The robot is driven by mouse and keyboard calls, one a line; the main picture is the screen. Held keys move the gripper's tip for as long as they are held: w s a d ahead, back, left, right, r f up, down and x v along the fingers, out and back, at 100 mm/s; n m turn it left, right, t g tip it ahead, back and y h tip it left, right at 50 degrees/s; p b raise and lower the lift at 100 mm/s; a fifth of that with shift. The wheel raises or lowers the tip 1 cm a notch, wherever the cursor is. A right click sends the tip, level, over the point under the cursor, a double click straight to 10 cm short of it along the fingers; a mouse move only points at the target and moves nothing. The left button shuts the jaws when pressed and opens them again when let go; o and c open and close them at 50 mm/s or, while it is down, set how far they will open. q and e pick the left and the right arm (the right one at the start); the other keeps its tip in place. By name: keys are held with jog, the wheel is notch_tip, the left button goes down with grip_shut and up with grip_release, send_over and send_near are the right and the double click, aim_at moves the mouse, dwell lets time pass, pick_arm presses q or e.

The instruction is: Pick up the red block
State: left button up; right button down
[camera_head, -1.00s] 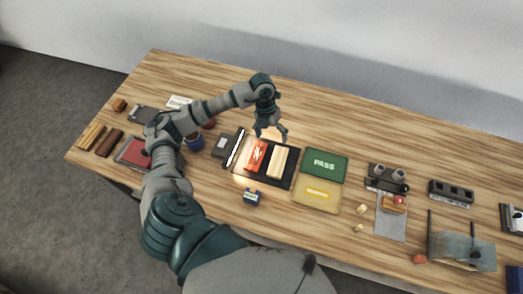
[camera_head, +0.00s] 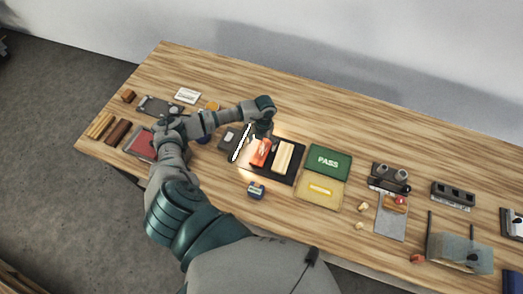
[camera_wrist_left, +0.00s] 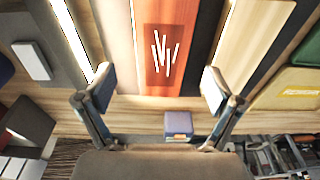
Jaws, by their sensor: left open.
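The red block (camera_head: 260,152) lies on a black mat (camera_head: 297,176), on its left part, beside a cream wooden block (camera_head: 283,157). In the left wrist view the red block (camera_wrist_left: 165,55) runs up the picture, with white scratch-like marks on its top. My left gripper (camera_head: 262,135) is over the far end of the red block and hides part of it. In the left wrist view the fingers of my left gripper (camera_wrist_left: 156,90) are spread, one on each side of the block, with nothing held. My right gripper does not show.
A bright light bar (camera_head: 242,143) stands just left of the block. A green PASS tray (camera_head: 323,161) and a yellow tray (camera_head: 320,190) lie to the right. A small blue item (camera_head: 256,190) sits in front of the mat.

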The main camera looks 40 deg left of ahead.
aim_at(262, 150)
pick_arm(q)
jog(key=f, duration=0.3)
jog(key=shift+s+d+f, duration=0.15)
jog(key=shift+s+f, duration=0.1)
jog(key=shift+f, duration=0.1)
jog(key=shift+c, duration=0.3)
jog(key=c, duration=1.3)
jog(key=shift+o, duration=0.2)
